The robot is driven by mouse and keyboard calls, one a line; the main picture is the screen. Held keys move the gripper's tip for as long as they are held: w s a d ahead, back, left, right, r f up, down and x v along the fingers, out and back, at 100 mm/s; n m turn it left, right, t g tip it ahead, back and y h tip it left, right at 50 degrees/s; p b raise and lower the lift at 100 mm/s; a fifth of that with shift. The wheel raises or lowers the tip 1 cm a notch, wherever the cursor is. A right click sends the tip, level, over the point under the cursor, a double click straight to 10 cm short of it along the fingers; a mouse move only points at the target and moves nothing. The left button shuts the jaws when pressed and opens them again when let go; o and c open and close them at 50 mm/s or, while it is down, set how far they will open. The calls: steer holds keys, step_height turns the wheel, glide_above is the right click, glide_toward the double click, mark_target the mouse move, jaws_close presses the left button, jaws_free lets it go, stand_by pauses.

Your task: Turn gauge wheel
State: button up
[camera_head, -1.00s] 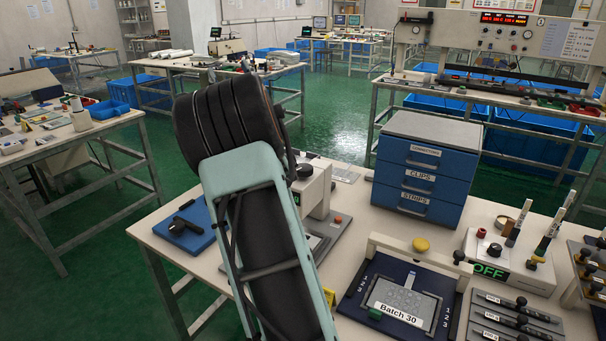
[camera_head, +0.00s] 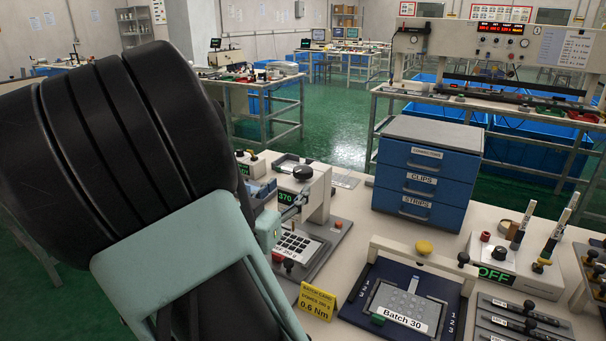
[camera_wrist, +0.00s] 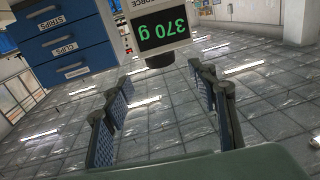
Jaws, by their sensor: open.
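The force gauge (camera_head: 317,205) stands on the bench with a green display reading 370 and a black wheel (camera_head: 302,172) on top. I cannot see contact with the wheel.
A keypad fixture (camera_head: 296,243) sits at the gauge's foot, beside a yellow 0.6 Nm sign (camera_head: 317,301). A blue drawer cabinet (camera_head: 425,175) stands behind right. A Batch 30 tray (camera_head: 408,300) and an OFF box (camera_head: 494,262) occupy the right side.

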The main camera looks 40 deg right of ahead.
mark_target(299, 176)
steer(key=b+x, duration=0.2)
steer(key=x, duration=0.8)
steer(key=c, duration=1.1)
